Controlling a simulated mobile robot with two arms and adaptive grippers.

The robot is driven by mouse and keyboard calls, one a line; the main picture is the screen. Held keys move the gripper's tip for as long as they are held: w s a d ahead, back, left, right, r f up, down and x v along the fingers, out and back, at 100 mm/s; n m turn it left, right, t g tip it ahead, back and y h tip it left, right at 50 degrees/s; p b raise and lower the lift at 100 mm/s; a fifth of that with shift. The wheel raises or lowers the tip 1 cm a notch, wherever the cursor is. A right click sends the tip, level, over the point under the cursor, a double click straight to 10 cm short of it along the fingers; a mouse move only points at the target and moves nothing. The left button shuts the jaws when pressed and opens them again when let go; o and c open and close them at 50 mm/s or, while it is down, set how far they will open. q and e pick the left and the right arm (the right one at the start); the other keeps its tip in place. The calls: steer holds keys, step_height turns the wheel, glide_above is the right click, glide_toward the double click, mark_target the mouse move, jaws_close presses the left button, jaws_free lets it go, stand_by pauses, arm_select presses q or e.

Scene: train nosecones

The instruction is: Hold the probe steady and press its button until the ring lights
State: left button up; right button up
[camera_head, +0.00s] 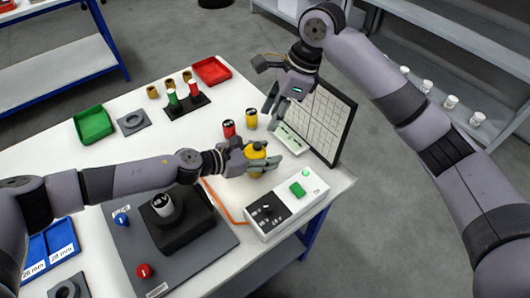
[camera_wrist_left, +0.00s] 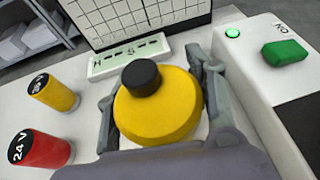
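The probe is a round yellow body (camera_wrist_left: 158,112) with a black button (camera_wrist_left: 142,76) on top; it also shows in the head view (camera_head: 256,153). My left gripper (camera_head: 262,160) has its fingers on both sides of the yellow body and appears shut on it, low over the table. In the left wrist view its fingers (camera_wrist_left: 158,105) flank the body. No lit ring shows on the probe. My right gripper (camera_head: 268,84) is open and empty, above and behind the probe, apart from the button.
A white box with a green button (camera_head: 297,189) and lit green lamp (camera_head: 306,173) stands right of the probe. A gridded panel (camera_head: 322,120) stands behind. Red (camera_head: 229,128) and yellow (camera_head: 251,119) cylinders stand nearby. A grey board (camera_head: 205,252) carries a black block.

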arm_select(q)
steer(key=c, duration=0.9)
steer(key=shift+c, duration=0.7)
arm_select(e)
steer(key=shift+c, duration=0.5)
